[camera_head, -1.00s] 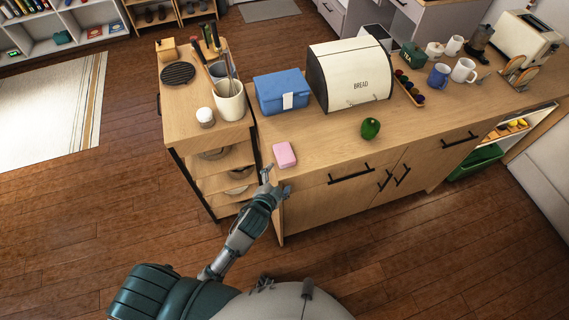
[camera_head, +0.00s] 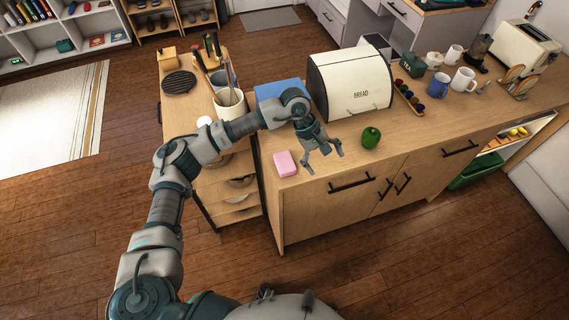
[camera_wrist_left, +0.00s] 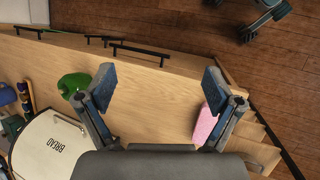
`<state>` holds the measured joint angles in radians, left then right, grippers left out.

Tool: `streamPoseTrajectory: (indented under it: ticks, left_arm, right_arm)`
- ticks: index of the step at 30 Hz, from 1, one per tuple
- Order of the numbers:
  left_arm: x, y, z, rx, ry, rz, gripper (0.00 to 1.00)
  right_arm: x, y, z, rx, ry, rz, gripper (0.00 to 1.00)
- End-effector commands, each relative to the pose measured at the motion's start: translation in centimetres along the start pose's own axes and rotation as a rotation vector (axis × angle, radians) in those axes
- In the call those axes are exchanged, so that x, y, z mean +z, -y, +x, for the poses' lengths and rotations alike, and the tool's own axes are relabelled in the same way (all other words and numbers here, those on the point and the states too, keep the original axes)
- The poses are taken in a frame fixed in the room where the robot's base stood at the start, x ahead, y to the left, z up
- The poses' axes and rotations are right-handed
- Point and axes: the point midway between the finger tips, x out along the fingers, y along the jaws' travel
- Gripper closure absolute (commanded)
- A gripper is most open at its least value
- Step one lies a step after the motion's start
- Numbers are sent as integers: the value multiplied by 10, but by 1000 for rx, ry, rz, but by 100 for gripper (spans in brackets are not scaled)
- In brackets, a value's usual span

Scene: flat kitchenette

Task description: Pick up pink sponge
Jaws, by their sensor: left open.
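The pink sponge (camera_head: 285,163) lies flat on the wooden counter near its front left corner. It also shows in the left wrist view (camera_wrist_left: 205,124), partly hidden behind the right-hand finger. My left gripper (camera_head: 325,163) is open and empty above the counter, to the right of the sponge and apart from it. In the left wrist view its two fingers (camera_wrist_left: 158,82) are spread wide, with bare counter between them. My right gripper is not clearly in view.
A green pepper (camera_head: 371,137) lies right of my gripper. The bread box (camera_head: 352,88) and a blue box (camera_head: 278,88), partly hidden by my arm, stand behind. A utensil crock (camera_head: 230,108) stands on the left cart. The counter's front edge (camera_head: 340,174) is close to the sponge.

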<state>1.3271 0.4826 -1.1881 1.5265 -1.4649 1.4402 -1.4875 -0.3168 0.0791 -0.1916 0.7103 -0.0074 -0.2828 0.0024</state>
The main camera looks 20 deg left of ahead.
Motion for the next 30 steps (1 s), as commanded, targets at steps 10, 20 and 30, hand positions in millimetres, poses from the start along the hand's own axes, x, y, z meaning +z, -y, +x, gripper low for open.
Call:
streamPoseTrajectory:
  ticks: [10,20,30]
  left_arm:
    - [-86,53,-99,-360,-373,69,8]
    - [-112,78,-35,-361,-369,70,8]
    - [-127,92,3,-356,-370,70,8]
  right_arm:
    - [2,-2,0,-1,1,-1,60]
    - [19,-1,-4,0,8,-3,60]
    - [17,-1,-8,-1,8,-3,60]
